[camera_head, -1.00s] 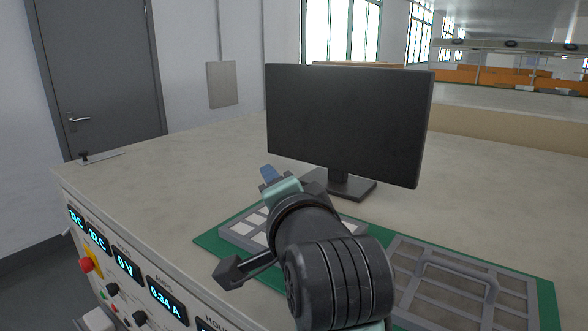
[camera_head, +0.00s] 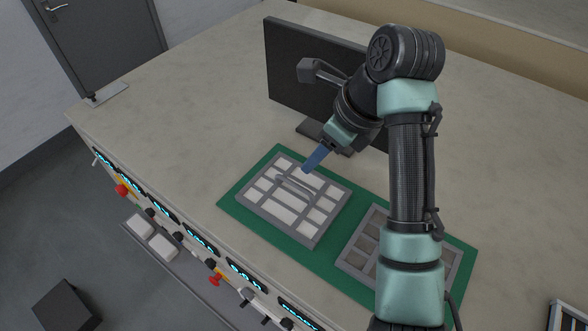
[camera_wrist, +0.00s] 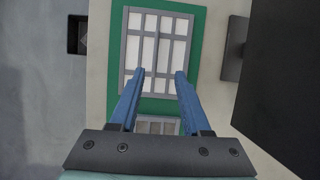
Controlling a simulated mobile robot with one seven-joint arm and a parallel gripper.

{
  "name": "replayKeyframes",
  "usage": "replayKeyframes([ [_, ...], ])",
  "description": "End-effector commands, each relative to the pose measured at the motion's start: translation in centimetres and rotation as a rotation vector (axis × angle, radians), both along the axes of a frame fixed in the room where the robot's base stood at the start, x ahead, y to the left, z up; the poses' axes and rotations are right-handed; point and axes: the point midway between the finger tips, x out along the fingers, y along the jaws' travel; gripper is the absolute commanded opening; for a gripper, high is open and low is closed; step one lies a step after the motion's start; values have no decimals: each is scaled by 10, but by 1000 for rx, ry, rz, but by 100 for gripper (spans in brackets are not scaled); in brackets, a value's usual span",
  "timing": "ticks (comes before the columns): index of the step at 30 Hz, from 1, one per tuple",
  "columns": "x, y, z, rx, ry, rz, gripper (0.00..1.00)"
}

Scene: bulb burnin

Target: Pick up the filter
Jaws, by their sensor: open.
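The filter (camera_head: 293,199), a grey grid frame with white cells and a raised bar handle, lies flat on the green mat (camera_head: 325,252). It also shows in the wrist view (camera_wrist: 150,50), beyond the fingertips. A second grey grid frame (camera_head: 362,253) with brownish cells lies beside it on the mat, partly hidden by my arm. My gripper (camera_head: 310,162) points down above the filter, near its handle. In the wrist view my gripper's (camera_wrist: 160,74) two blue fingers are apart with nothing held between them; they appear above the filter, not touching it.
A black monitor (camera_head: 300,75) stands on the bench behind the filter, close to my arm. The bench front carries displays and red knobs (camera_head: 216,277). The bench top (camera_head: 180,110) left of the mat is clear.

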Motion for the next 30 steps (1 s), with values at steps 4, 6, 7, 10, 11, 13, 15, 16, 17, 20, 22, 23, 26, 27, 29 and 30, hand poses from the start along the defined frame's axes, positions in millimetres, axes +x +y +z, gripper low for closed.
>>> replayKeyframes([
  [4, -1, 3, -12, 9, 29, -17, 47],
  [6, 2, 7, -26, 9, 30, -17, 47],
  [7, 3, 10, -33, 9, 30, -15, 47],
  [10, 7, 15, -49, 7, 28, -15, 47],
  [11, 8, 16, -53, 8, 27, -15, 47],
  [13, 11, 19, -61, 7, 25, -16, 47],
  [15, 13, 21, -67, 6, 26, -17, 47],
  [16, 13, 22, -69, 6, 26, -17, 47],
  [17, 13, 22, -70, 6, 26, -17, 47],
  [20, 14, 24, -73, 6, 26, -18, 47],
  [22, 15, 26, -77, 5, 28, -17, 47],
  [23, 15, 28, -80, 5, 28, -18, 47],
  [26, 16, 35, -95, 5, 29, -17, 47],
  [27, 17, 36, -101, 5, 28, -18, 47],
  [29, 19, 39, -109, 5, 28, -18, 47],
  [30, 20, 40, -112, 5, 26, -17, 47],
])
